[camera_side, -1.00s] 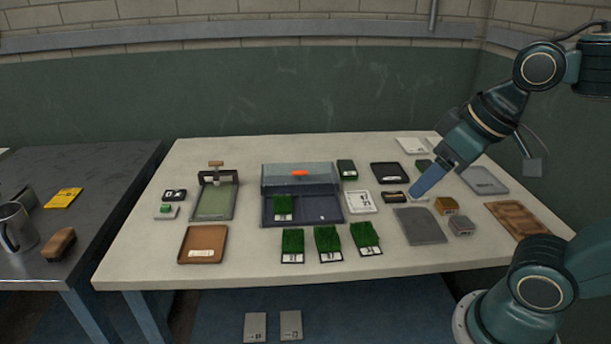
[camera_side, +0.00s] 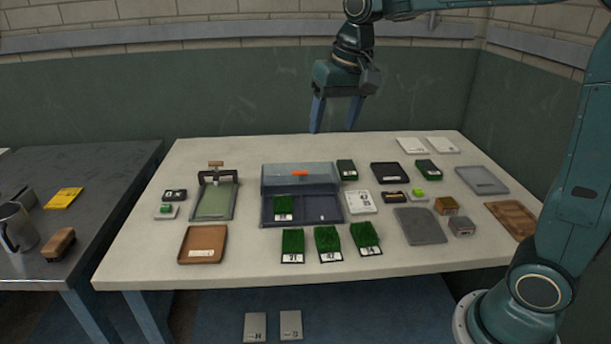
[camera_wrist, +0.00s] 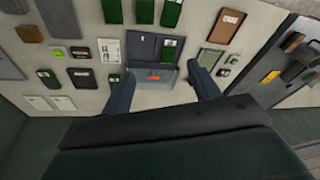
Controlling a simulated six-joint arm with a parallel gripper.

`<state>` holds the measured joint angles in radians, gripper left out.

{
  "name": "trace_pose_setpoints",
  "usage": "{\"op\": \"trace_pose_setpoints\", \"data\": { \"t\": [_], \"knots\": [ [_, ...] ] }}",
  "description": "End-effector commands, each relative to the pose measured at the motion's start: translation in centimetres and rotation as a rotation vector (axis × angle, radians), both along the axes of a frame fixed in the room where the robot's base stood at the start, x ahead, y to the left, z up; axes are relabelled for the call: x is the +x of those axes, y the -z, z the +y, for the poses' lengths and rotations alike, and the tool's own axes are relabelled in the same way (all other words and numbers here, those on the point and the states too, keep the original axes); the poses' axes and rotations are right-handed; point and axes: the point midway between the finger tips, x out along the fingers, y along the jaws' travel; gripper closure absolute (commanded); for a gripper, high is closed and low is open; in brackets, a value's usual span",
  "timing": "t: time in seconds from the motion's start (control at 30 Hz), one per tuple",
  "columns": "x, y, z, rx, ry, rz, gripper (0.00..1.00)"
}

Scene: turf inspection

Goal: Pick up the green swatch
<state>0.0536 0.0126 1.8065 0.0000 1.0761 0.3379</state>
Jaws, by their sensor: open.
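Several green turf swatches are on the table. Three lie in a front row: the left one (camera_side: 293,240), the middle one (camera_side: 328,237) and the right one (camera_side: 366,233), each with a white number label. Another swatch (camera_side: 283,204) lies in the left compartment of the dark tray (camera_side: 322,218); it also shows in the wrist view (camera_wrist: 168,45). Two more are farther back, one swatch (camera_side: 346,167) behind the tray's right end and one swatch (camera_side: 427,168) at the right. My gripper (camera_side: 335,129) is open and empty, high above the table's back edge, apart from every swatch.
The tray's clear raised lid (camera_side: 280,177) has an orange handle. A framed green plate with a press (camera_side: 214,200) and a brown tray (camera_side: 203,243) stand left. Black tray (camera_side: 387,172), grey mat (camera_side: 420,225), small blocks and brown board (camera_side: 516,218) crowd the right.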

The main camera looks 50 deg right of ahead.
Motion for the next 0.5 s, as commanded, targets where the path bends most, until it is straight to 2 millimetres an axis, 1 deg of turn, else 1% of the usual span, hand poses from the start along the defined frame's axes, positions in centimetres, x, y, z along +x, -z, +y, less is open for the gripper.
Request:
{"op": "trace_pose_setpoints", "data": {
  "t": [0.03, 0.1, 0.27, 0.5],
  "knots": [
    [1.3, 0.5, -0.2, 0.005, 0.021, 0.016, 0.39],
    [2.9, 1.0, -0.5, 0.011, 0.047, 0.032, 0.39],
    [6.4, 2.7, -1.1, 0.025, 0.109, 0.071, 0.39],
    [11.3, 6.0, -2.1, 0.041, 0.203, 0.129, 0.39]
  ]
}}
